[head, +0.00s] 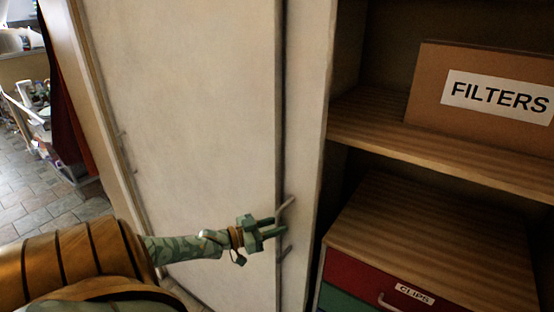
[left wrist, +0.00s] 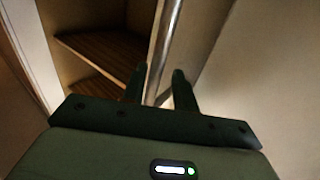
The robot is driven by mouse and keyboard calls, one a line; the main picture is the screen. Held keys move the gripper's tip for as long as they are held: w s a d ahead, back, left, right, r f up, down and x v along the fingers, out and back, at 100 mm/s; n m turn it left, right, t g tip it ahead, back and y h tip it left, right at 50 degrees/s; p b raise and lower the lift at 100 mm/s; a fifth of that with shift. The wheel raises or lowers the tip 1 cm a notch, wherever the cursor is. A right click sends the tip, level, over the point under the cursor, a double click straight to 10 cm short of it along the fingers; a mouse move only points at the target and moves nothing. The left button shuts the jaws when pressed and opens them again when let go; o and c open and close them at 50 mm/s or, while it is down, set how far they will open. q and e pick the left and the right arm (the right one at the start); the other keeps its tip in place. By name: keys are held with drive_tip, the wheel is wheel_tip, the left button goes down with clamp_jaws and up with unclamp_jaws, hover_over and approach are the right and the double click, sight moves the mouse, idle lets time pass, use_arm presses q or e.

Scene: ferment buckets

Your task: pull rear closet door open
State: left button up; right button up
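The pale closet door (head: 190,120) stands tall at the centre of the head view. A dark vertical gap separates it from a narrow pale panel (head: 308,110) beside the shelves. A metal bar handle (head: 285,207) shows near that gap; its middle is partly hidden by my left gripper (head: 278,227). In the left wrist view the handle (left wrist: 166,35) runs between the two fingers of my left gripper (left wrist: 160,78). The fingers are apart, with visible room beside the bar, so the gripper looks open around or just before it. My right gripper is not in view.
Wooden shelves (head: 450,150) stand open at right, holding a FILTERS box (head: 430,95) and a drawer unit labelled CLIPS (head: 365,275). Shelves also show in the left wrist view (left wrist: 105,52). At far left are tiled floor (head: 40,205) and a cluttered rack (head: 40,125).

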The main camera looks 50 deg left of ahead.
use_arm(q)
drive_tip(key=v, duration=1.6)
drive_tip(key=shift+s+a, duration=0.2)
